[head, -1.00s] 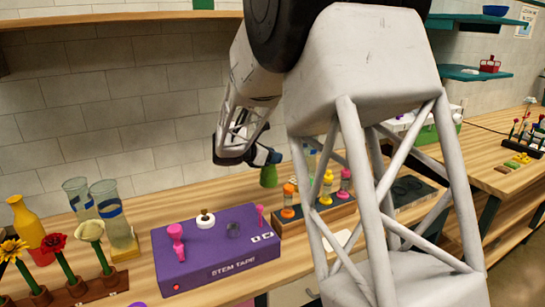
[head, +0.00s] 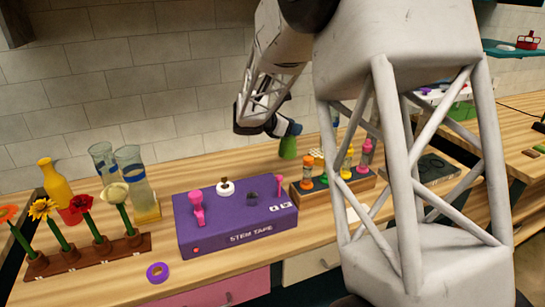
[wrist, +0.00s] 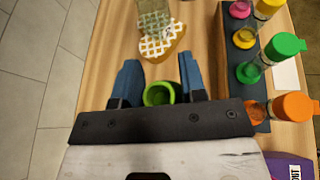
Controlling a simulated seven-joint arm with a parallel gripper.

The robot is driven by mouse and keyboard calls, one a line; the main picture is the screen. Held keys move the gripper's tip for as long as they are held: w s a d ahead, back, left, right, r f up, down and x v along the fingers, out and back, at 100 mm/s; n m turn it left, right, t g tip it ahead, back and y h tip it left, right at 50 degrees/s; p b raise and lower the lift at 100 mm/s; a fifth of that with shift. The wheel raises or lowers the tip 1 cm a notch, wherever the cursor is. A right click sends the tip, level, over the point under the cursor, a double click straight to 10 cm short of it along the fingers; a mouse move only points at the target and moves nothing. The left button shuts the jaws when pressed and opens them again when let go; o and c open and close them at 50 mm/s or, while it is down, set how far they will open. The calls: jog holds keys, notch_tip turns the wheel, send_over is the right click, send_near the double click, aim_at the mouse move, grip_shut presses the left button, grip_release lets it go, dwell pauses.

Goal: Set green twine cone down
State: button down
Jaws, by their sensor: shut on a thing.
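The green twine cone (head: 288,148) shows just under my gripper (head: 284,127) in the head view, near the back of the wooden bench. In the wrist view the green cone (wrist: 159,93) appears as a bright green ring between the two blue fingers of my gripper (wrist: 160,78). My gripper is shut on it. The cone looks upright. I cannot tell whether its base touches the bench. Its lower part is hidden in the wrist view.
A purple stem tape box (head: 235,215) stands in front. A rack (wrist: 243,75) of bottles with coloured caps is close on the right. A patterned pad (wrist: 163,45) with a clear vessel (wrist: 153,18) lies ahead in the wrist view. Bare bench (wrist: 105,50) is left of the fingers.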

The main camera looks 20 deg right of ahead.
jog(key=w+a+n+t+y, duration=0.1)
jog(key=w+a+n+t, duration=0.1)
jog(key=a, duration=1.4)
jog(key=shift+w+r+n+t, duration=0.15)
jog(key=shift+w+n+t, duration=0.25)
jog(key=shift+w+t, duration=0.55)
jog(key=shift+w+g, duration=0.2)
jog(key=shift+g, duration=0.05)
notch_tip(320, 180, down, 6)
jog(key=shift+f, duration=2.05)
jog(key=c, duration=0.7)
grip_release()
jog(key=shift+r, duration=0.1)
